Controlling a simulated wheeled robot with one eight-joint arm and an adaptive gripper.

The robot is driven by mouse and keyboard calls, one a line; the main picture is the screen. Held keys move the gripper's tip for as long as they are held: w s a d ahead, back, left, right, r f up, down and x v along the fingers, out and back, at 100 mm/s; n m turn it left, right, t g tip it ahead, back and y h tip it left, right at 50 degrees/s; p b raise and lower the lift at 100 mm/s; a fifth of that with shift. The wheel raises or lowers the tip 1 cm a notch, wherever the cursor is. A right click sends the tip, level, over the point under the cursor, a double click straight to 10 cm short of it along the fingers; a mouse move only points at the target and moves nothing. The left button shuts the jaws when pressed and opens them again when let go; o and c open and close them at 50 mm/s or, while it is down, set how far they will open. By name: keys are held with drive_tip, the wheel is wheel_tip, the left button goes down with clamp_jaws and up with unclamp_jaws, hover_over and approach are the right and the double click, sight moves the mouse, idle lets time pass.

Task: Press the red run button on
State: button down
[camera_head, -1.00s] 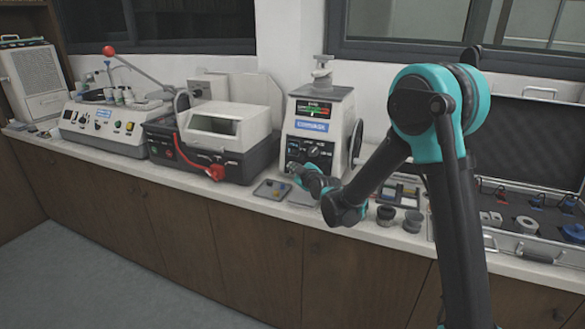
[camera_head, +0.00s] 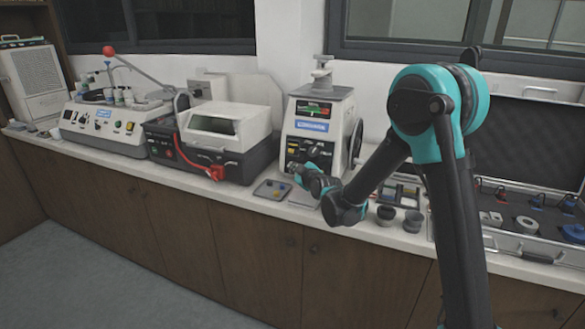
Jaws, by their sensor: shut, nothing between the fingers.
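The mounting press (camera_head: 343,118) stands on the counter at the centre, a pale upright machine with a small display (camera_head: 313,109), a dark knob panel (camera_head: 310,151) and a handwheel on its right side. My gripper (camera_head: 293,168) is small in view, shut and empty, at the lower front of the press, just below the knob panel. I cannot tell whether its fingertips touch the press. I cannot make out a red run button on the press; my gripper covers part of its lower front.
A cutting machine with a clear lid (camera_head: 214,124) and a red hose stands to the left. A small grey tray (camera_head: 272,190) lies in front of the press. Dark round pieces (camera_head: 412,221) and an open case (camera_head: 530,247) are to the right. The floor in front is clear.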

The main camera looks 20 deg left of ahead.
drive_tip(key=s+r, duration=0.1)
drive_tip(key=s, duration=0.5)
drive_tip(key=shift+a, duration=0.25)
idle(0.3)
idle(0.4)
